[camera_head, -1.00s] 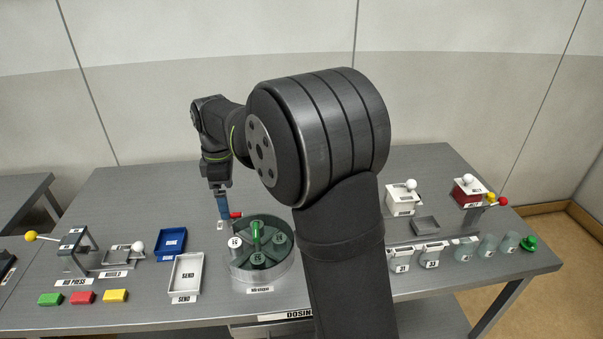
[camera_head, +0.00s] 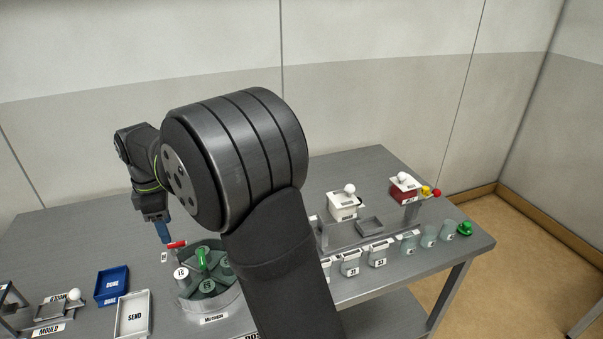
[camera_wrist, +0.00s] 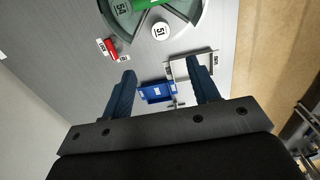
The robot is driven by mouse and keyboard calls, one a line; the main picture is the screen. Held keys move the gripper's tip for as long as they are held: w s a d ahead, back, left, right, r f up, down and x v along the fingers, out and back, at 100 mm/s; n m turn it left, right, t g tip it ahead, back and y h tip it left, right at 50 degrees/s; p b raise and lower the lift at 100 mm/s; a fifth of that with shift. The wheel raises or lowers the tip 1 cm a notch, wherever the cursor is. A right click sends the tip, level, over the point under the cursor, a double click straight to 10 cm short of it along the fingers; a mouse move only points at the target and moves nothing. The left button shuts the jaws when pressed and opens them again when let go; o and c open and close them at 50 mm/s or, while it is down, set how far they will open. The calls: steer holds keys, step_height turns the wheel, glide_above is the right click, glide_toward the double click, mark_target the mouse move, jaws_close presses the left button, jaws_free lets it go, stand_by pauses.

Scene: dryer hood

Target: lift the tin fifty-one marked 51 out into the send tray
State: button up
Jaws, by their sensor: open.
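The tin fifty-one (camera_wrist: 161,31) shows in the wrist view as a white round top marked 51, at the rim of the round carousel. In the head view a white-topped tin (camera_head: 181,274) sits at the left of the carousel (camera_head: 207,303). My gripper (camera_wrist: 160,66) is open and empty, its blue fingers apart. In the head view my gripper (camera_head: 166,239) is behind and left of the carousel, apart from the tin. The white send tray (camera_head: 133,316) stands empty left of the carousel. It also shows between and beyond the fingers in the wrist view (camera_wrist: 178,70).
A red handle (camera_head: 177,244) is close beside my gripper at the carousel's back. A green handle (camera_head: 201,260) rises at its middle. The blue done tray (camera_head: 112,286) is behind the send tray. Several cups (camera_head: 378,254) stand at right. My arm hides part of the table.

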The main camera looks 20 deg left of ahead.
steer(key=shift+c, duration=0.3)
steer(key=m, duration=0.9)
glide_toward(181, 273)
steer(key=f, duration=0.5)
steer(key=shift+w+d, duration=0.15)
steer(key=shift+d, duration=0.25)
steer(key=shift+a+f, duration=0.2)
steer(key=shift+f, duration=1.2)
steer(key=shift+a+f, duration=0.15)
steer(key=shift+f, duration=1.2)
steer(key=c, duration=0.8)
